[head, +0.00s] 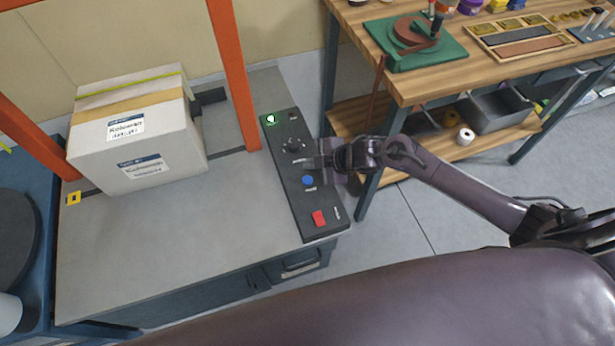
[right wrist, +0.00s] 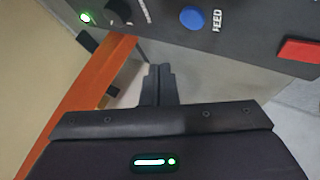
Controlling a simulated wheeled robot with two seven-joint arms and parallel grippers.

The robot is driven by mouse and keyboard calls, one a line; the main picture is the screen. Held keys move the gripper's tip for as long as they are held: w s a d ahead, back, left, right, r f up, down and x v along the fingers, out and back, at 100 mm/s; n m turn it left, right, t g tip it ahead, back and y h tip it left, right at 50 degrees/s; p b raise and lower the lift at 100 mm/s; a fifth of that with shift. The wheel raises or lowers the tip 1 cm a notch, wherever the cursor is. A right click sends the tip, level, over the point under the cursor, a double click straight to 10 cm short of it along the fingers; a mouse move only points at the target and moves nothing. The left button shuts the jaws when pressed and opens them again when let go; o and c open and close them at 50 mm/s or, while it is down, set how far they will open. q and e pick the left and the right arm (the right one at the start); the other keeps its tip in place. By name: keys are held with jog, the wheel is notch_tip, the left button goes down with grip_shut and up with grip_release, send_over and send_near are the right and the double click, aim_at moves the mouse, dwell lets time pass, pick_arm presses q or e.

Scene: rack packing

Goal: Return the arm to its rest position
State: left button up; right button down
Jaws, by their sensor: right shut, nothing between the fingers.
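My right gripper (head: 318,162) is shut and empty over the black control panel (head: 322,219) in the head view. In the right wrist view its fingers (right wrist: 158,84) are together, with nothing between them. The panel carries a blue button (head: 308,180), marked FEED in the wrist view, a red button (head: 319,218), a black knob (head: 293,145) and a lit green lamp (head: 270,119). The fingertips are near the knob and the blue button; I cannot tell whether they touch the panel. My left gripper is not in view.
A cardboard box (head: 136,138) with labels sits on the grey bench (head: 215,220) at left, between orange posts (head: 233,70). A wooden workbench (head: 400,90) with tools stands at right, close to my right arm. Grey floor (head: 410,215) is open between them.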

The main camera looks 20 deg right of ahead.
dwell(0.7)
jog(key=s+a+r+m+t+h, duration=0.1)
jog(key=s+a+r+m+h, duration=0.2)
jog(key=s+a+r+m, duration=0.25)
jog(key=s+d+r+m+g+h, duration=0.2)
jog(key=s+d+r+m, duration=0.25)
jog(key=s, duration=0.25)
jog(key=s+d+r+m+g+h, duration=0.1)
jog(key=s+d+r+m+g, duration=0.2)
jog(key=s+m, duration=0.35)
notch_tip(320, 180, down, 32)
jog(key=s+d+r, duration=0.1)
jog(key=s, duration=0.2)
jog(key=s+d+f, duration=0.2)
jog(key=s+f, duration=0.7)
jog(key=s+d+f+n+g, duration=0.1)
jog(key=s+d+f, duration=0.1)
jog(key=s+f, duration=0.6)
jog(key=shift+s+f+g, duration=0.3)
jog(key=shift+s+f, duration=0.1)
jog(key=shift+s, duration=0.65)
